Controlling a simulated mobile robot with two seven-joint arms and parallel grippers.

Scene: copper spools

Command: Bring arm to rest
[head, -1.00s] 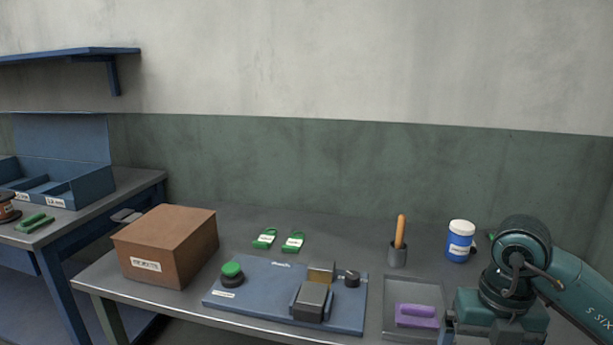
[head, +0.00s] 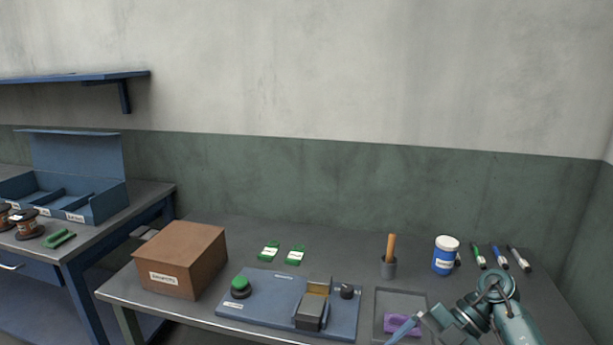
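My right arm comes in from the lower right, and its gripper (head: 418,325) is low at the front right of the near bench, in front of the grey tray (head: 408,297). A pale blue, pointed piece shows at its end; I cannot tell if it is a finger or something held. Whether the fingers are open or shut is not clear. A purple block (head: 397,323) lies in the tray, partly covered by my arm. My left gripper is out of view.
On the near bench are a brown box (head: 182,262), a blue fixture plate (head: 265,287) with a green button (head: 240,283), two green tags, a cup with a wooden handle (head: 389,262), a white-and-blue jar (head: 445,256) and pens. Copper spools (head: 26,224) stand on the left bench.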

